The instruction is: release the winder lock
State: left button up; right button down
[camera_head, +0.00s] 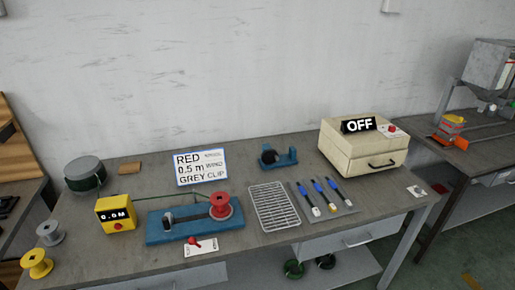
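The winder is a blue base (180,232) on the front left part of the grey table, with a red spool (221,206) at its right end and a grey upright post (168,220) at its left. A small red knob or lever (194,241) sits at its front edge beside a white label (203,248). It may be the lock, but its state is too small to tell. A yellow counter box (115,213) reading about 0.0 m stands left of the winder. Neither of my grippers is in view.
Behind stand a sign (201,167), a blue fixture (279,158) and a cream box (363,151) marked OFF. A wire rack (275,206) and several blue-handled tools (322,198) lie right of the winder. Yellow (37,263) and grey (50,233) spools are left.

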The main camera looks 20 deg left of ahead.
aim_at(192, 240)
jog(key=u, duration=1.1)
